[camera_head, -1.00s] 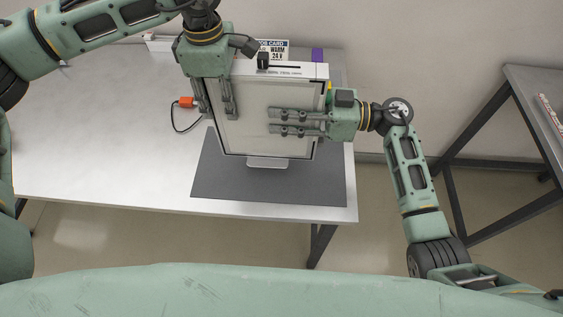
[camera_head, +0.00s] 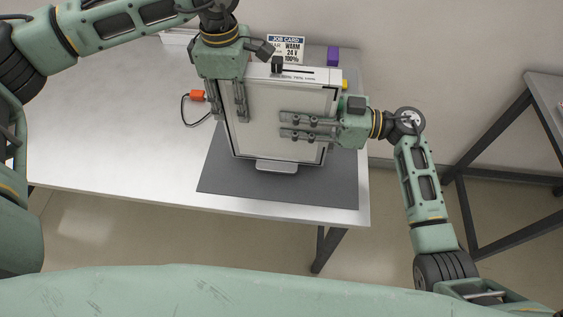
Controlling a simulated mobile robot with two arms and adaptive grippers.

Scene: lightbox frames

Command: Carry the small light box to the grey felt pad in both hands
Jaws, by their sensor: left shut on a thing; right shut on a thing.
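The small light box (camera_head: 262,120) is a pale panel in a dark frame with a white control strip on top. It is tilted up and faces me. It overlaps the grey felt pad (camera_head: 225,183) in the picture; I cannot tell whether it touches the pad. My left gripper (camera_head: 240,118) is shut on the light box at its upper left edge. My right gripper (camera_head: 284,125) is shut on its right side, fingers across the face. The back of the box is hidden.
An orange connector (camera_head: 197,96) with a black cable lies left of the box. A job card (camera_head: 287,48) and a purple block (camera_head: 333,56) stand behind. The table's left part (camera_head: 110,140) is clear. Another table (camera_head: 545,90) stands at the far right.

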